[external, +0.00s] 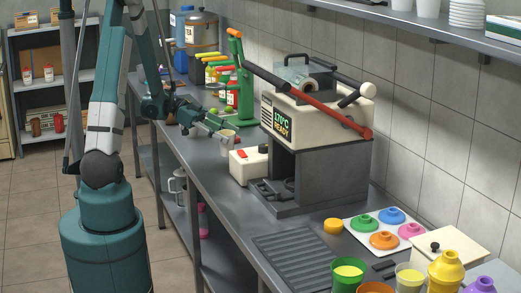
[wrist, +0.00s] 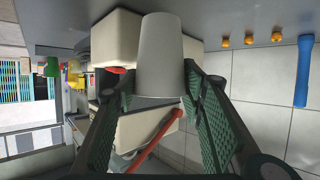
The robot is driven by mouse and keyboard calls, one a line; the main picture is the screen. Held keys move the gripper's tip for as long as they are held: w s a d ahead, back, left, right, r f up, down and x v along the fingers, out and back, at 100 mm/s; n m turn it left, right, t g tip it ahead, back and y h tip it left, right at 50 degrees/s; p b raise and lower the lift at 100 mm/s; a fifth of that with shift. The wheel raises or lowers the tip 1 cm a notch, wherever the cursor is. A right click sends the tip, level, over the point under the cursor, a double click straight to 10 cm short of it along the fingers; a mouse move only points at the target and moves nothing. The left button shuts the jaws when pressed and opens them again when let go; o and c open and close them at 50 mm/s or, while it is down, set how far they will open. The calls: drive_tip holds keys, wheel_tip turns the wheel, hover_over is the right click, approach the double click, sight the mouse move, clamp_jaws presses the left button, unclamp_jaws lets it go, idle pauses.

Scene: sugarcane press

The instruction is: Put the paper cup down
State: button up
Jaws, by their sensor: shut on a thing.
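The paper cup (external: 227,147) is white and appears upright, over the long metal counter (external: 190,150) beside the small white box. My gripper (external: 222,138) is shut on it. In the wrist view the paper cup (wrist: 162,60) fills the upper middle, its narrow end towards the counter. The green finger pads of my gripper (wrist: 158,92) press on its two sides. Whether the cup's base touches the counter cannot be told.
The white box (external: 248,166) with a red top part stands close by the cup. A green hand press (external: 240,85) and bottles (external: 213,70) stand farther back.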

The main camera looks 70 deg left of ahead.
sight(227, 146)
drive_tip(key=shift+f, duration=0.2)
drive_tip(key=shift+f+b, duration=0.55)
drive_tip(key=shift+f, duration=1.3)
drive_tip(key=shift+f, duration=0.15)
drive_tip(key=o, duration=0.7)
drive_tip(key=shift+r, duration=0.2)
drive_tip(key=shift+p+v, duration=1.15)
drive_tip(key=shift+v, duration=4.85)
drive_tip(key=shift+w+d, duration=0.1)
